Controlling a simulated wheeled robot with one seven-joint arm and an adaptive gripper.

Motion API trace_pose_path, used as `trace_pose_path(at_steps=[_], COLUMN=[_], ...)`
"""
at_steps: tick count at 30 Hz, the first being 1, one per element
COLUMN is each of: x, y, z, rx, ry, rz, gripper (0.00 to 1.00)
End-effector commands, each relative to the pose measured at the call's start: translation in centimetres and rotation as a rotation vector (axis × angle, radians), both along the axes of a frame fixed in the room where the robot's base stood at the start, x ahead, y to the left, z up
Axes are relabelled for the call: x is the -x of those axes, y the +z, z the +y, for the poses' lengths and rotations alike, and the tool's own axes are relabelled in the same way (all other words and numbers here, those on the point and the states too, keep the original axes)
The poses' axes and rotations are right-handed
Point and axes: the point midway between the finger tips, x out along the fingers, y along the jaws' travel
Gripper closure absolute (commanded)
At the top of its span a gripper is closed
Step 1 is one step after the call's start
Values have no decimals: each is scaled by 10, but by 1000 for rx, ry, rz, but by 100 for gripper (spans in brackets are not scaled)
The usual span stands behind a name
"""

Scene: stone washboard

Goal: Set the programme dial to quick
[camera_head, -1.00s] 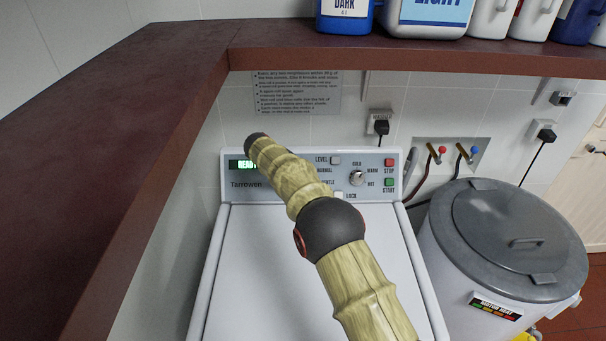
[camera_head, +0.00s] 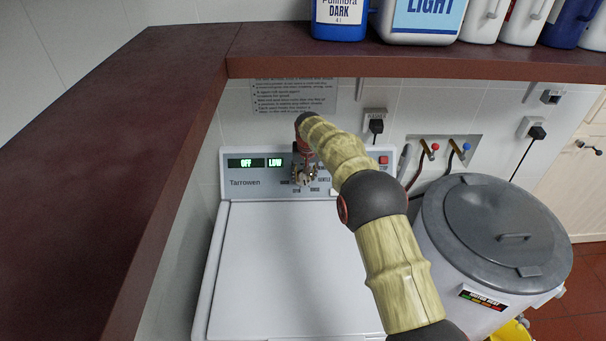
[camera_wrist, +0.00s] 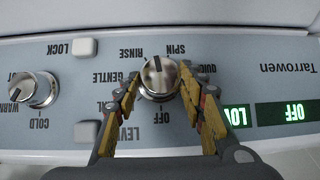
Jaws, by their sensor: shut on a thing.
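The programme dial (camera_wrist: 158,77) is a round silver knob on the washer's panel, ringed by labels including OFF, GENTLE, RINSE, SPIN and QUICK. The wrist view shows the panel upside down. A dark mark on the knob points up in that picture, between RINSE and SPIN. The QUICK label (camera_wrist: 207,69) is partly covered by a finger. My gripper (camera_wrist: 160,80) has its yellow fingers shut on the dial from both sides. In the head view my gripper (camera_head: 303,168) is at the panel, largely covering the dial. The display (camera_head: 247,163) reads OFF, with LOW beside it.
A temperature knob (camera_wrist: 34,90) and the LOCK button (camera_wrist: 86,47) are near the dial. A brown shelf (camera_head: 400,61) with bottles overhangs the panel. A grey-lidded tub (camera_head: 500,225) stands right of the white washer (camera_head: 280,260).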

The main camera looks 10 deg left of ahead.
Motion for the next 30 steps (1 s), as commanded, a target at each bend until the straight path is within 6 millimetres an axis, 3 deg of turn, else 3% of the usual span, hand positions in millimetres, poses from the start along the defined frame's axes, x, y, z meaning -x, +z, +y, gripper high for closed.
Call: trace_pose_path(at_steps=[30], x=[4], y=[-19], z=[-13], rx=[-740], ry=[-578], rz=[200], gripper=[85])
